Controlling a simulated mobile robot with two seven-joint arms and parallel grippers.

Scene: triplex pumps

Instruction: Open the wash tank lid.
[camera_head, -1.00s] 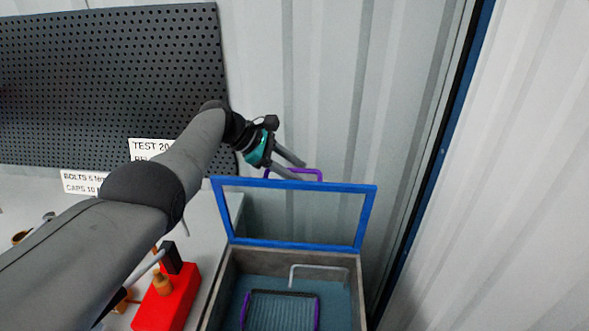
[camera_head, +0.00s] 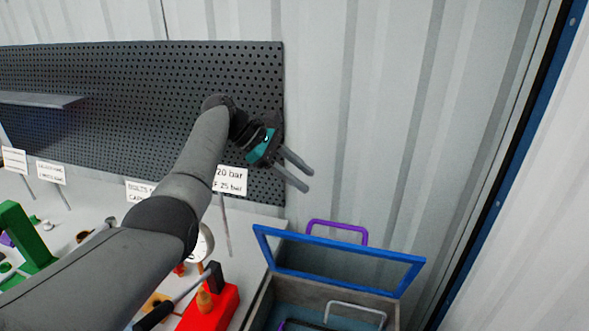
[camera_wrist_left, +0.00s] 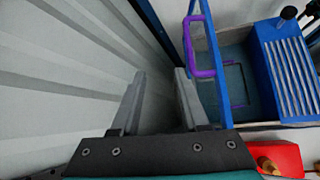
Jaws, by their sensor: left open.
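The wash tank (camera_head: 258,303) stands at the bottom of the head view, its near part cut off. Its lid, a blue frame (camera_head: 340,243) around a clear pane, stands raised along the tank's back edge, and the tank mouth is uncovered. The purple handle (camera_head: 338,225) rises behind the lid's top bar. My left gripper (camera_head: 309,181) is open and empty, above and left of the handle, apart from it. In the left wrist view, my fingers (camera_wrist_left: 160,72) are spread, with the purple handle (camera_wrist_left: 202,72) and blue lid frame (camera_wrist_left: 219,90) just right of them. My right gripper is not in view.
A dark pegboard (camera_head: 120,100) and corrugated wall (camera_head: 400,130) stand behind. A red block (camera_head: 222,312) sits left of the tank, with a green fixture (camera_head: 25,240) farther left. A blue door frame (camera_head: 520,170) runs down the right.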

